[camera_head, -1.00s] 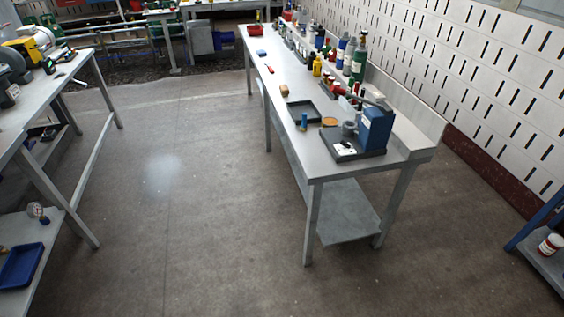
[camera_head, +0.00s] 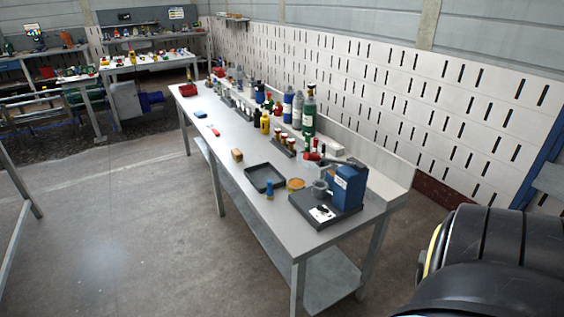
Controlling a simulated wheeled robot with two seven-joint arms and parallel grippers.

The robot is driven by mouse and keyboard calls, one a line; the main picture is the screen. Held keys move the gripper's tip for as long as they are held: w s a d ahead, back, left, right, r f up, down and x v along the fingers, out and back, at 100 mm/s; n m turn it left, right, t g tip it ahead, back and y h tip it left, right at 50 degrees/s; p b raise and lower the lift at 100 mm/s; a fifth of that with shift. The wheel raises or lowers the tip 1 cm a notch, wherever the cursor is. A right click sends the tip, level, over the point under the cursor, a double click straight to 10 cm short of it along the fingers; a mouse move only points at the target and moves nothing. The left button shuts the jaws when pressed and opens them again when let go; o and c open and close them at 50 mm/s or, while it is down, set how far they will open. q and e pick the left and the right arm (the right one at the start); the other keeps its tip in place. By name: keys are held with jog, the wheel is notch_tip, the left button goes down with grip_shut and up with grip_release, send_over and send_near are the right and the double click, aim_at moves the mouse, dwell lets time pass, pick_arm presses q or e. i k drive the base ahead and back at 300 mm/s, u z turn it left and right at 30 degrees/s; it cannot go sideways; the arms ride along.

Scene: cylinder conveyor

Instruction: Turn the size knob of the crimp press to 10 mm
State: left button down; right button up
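The crimp press (camera_head: 345,190) is a blue upright housing on a dark base plate at the near right end of the long grey workbench (camera_head: 231,160). A grey round part (camera_head: 320,188) sits at its front, and a white label with a dark mark (camera_head: 322,213) lies on the base. A dark lever with a red end reaches left from its top. The size knob and its markings are too small to make out. Neither of my grippers shows; a black rounded part of my own body fills the lower right corner.
Beside the press are a black tray (camera_head: 265,178), an orange-brown round dish (camera_head: 296,184) and a small blue cylinder (camera_head: 269,190). Several bottles (camera_head: 298,108) stand along the bench's back edge. A slotted white wall panel (camera_head: 400,95) runs behind. The floor left of the bench is clear.

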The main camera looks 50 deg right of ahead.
aim_at(323, 209)
jog(key=z, duration=0.55)
jog(key=i, duration=1.35)
jog(key=z, duration=1.55)
jog(key=i, duration=0.35)
jog(key=z, duration=0.4)
